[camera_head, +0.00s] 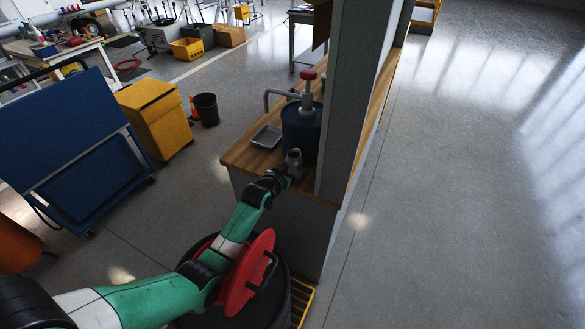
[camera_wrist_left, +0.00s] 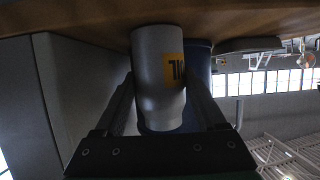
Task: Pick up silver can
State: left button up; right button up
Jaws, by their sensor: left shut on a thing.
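The silver can (camera_head: 293,160) is at the front of the wooden workbench, in front of the blue drum. In the left wrist view the silver can (camera_wrist_left: 158,75) shows large, with a yellow label and dark lettering. My left gripper (camera_head: 285,177) reaches in from the lower left in the head view. Its two fingers (camera_wrist_left: 160,100) are on either side of the can, shut on it. In the wrist view the picture is upside down, with the can's base by the wooden top; I cannot tell whether it touches. My right gripper is not in view.
The blue drum (camera_head: 301,132) with a red-topped pump stands just behind the can. A metal tray (camera_head: 267,137) lies on the wooden bench top (camera_head: 238,157). A grey pillar (camera_head: 352,95) rises close on the right. A red-lidded barrel (camera_head: 250,272) stands below my arm.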

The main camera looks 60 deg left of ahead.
pick_arm(q)
notch_tip(320, 180, up, 18)
jog(key=p, duration=0.8)
jog(key=shift+p, duration=0.4)
